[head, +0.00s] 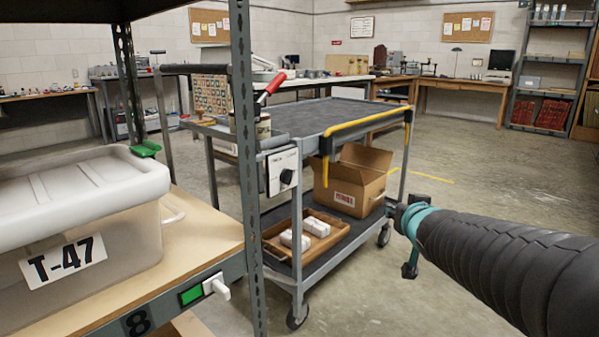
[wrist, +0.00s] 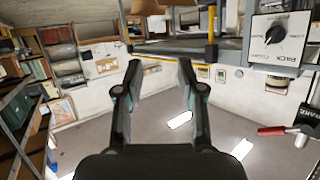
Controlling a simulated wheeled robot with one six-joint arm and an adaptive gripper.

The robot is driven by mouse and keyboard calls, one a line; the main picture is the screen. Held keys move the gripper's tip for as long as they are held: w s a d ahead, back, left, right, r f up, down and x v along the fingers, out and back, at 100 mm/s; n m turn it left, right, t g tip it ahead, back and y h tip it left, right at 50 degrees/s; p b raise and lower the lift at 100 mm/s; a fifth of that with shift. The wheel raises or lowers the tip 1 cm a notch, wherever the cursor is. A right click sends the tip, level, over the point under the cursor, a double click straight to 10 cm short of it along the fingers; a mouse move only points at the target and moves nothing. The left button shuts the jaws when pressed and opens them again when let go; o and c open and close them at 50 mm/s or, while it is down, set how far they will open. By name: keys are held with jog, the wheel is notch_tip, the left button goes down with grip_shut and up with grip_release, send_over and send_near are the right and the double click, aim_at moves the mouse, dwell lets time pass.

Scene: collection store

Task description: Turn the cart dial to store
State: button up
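The cart dial is a black knob (head: 287,176) on a white plate (head: 275,166) at the near end of the grey cart (head: 345,112). In the wrist view, which looks upside down, the dial (wrist: 276,33) is at the upper right, its plate lettered; one word reads PACK. I cannot tell which setting the knob points to. My gripper (wrist: 160,75) is open and empty, its fingers apart from the dial and to its left in that view. In the head view my arm reaches in from the right, and my gripper (head: 409,268) is partly hidden beside the cart's right side.
A red-handled lever (head: 272,86) rises above the dial; it also shows in the wrist view (wrist: 275,131). A yellow rail (head: 365,122), cardboard box (head: 352,181) and wooden tray (head: 325,245) are on the cart. A shelf post (head: 246,170) stands left of the dial.

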jog(key=w+a+r+n+t+y+p, duration=0.1)
jog(key=w+a+r+n+y+p, duration=0.1)
jog(key=w+a+y, duration=0.6)
jog(key=n+g+y+p, duration=0.2)
jog(key=n+g+y, duration=0.15)
jog(key=y, duration=0.25)
send_near(292, 177)
jog(key=shift+g, duration=0.25)
jog(key=x, duration=0.9)
jog(key=shift+r, duration=0.2)
jog(key=shift+d, duration=0.1)
jog(key=shift+c, duration=0.2)
grip_shut()
